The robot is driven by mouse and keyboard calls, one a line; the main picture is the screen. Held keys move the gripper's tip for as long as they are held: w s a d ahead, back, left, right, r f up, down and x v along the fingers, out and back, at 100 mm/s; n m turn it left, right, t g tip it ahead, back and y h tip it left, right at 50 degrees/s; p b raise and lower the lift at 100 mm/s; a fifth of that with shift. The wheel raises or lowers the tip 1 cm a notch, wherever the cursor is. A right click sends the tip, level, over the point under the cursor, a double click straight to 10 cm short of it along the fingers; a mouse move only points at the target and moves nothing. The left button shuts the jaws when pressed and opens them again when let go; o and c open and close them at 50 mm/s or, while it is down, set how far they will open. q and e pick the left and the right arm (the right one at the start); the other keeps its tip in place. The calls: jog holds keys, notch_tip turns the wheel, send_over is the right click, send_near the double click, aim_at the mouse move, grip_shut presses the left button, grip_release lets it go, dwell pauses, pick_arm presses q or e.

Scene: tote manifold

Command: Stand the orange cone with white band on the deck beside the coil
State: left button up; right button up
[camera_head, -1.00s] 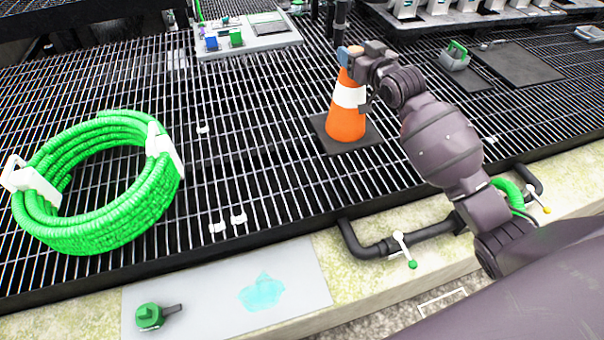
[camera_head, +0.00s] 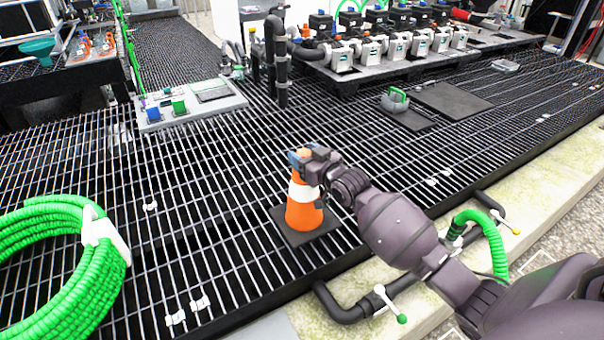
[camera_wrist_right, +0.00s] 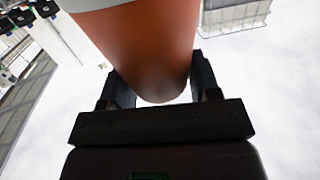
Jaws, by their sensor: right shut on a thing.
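The orange cone with a white band (camera_head: 304,214) is upright on its dark square base over the grating deck (camera_head: 215,215). I cannot tell if the base touches the deck. My right gripper (camera_head: 306,156) is shut on the cone's top, with a little orange tip showing between the fingers. The right wrist view shows the cone's orange body (camera_wrist_right: 150,50) between the two dark fingers (camera_wrist_right: 160,90). The green coil (camera_head: 65,265) with white straps lies at the left, cut off by the picture edge, with open grating between it and the cone. My left gripper is not in view.
A black pipe with a green-tipped valve handle (camera_head: 390,304) runs along the deck's front edge. Small pale clips (camera_head: 187,312) sit on the grating. Behind are a grey tray with blue and green blocks (camera_head: 190,105), a black standpipe (camera_head: 277,65) and a manifold (camera_head: 395,50).

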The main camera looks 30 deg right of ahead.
aim_at(304, 189)
jog(key=shift+f, duration=0.2)
pick_arm(q)
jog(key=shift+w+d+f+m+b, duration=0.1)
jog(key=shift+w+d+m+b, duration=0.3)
jog(key=shift+b, duration=0.5)
pick_arm(e)
notch_tip(304, 189, down, 5)
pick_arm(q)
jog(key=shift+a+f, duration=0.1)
pick_arm(e)
jog(key=shift+f, duration=0.1)
jog(key=o, duration=1.3)
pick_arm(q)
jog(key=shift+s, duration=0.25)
pick_arm(e)
jog(key=shift+o, duration=1.1)
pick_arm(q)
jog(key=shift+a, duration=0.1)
